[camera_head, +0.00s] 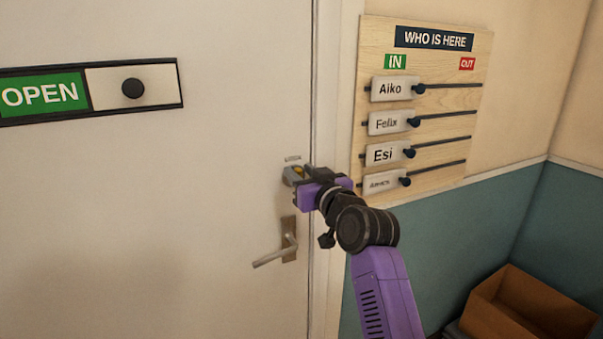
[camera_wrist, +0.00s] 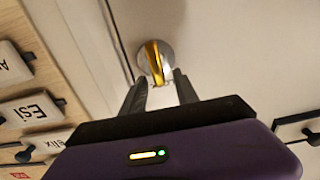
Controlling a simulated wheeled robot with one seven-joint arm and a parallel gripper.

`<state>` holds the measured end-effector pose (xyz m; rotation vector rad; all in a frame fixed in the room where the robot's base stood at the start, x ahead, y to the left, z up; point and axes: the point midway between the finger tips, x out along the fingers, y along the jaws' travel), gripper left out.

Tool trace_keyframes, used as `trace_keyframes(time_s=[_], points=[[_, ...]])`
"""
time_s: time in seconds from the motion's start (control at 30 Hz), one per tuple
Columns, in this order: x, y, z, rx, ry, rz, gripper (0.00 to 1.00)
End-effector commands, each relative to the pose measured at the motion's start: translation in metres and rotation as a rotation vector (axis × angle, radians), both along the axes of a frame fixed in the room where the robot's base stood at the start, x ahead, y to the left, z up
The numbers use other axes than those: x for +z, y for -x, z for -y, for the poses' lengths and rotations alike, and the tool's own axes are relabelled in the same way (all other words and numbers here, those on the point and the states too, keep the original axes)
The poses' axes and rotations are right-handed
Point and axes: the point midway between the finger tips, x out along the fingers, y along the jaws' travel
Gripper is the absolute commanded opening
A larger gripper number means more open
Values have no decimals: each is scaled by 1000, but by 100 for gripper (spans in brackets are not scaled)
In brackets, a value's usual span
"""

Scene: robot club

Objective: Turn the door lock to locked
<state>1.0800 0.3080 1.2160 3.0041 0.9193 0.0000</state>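The door lock is a brass thumb-turn (camera_wrist: 155,62) on a round silver plate in the wrist view, its long side running nearly up and down there. In the head view a bit of its brass (camera_head: 298,170) shows at the door's right edge, mostly hidden by my gripper (camera_head: 294,177). In the wrist view the fingers of my gripper (camera_wrist: 160,84) are apart, one on each side of the thumb-turn's near end. Narrow gaps seem to show between the brass and the fingers. The white door (camera_head: 180,220) looks closed in its frame.
A door handle (camera_head: 287,245) sits below the lock. An OPEN sign with a black-knobbed slider (camera_head: 132,88) is on the door at left. A wooden name board (camera_head: 440,60) with several name sliders hangs right of the frame. A cardboard box (camera_head: 530,305) stands low at right.

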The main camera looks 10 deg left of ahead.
Motion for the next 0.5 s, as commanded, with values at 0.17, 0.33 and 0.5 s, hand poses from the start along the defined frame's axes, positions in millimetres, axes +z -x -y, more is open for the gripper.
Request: trace_keyframes(time_s=[0.17,0.33,0.5], points=[[0,0,0,0,0,0,9],[0,0,0,0,0,0,0],[0,0,0,0,-6,-4,0]])
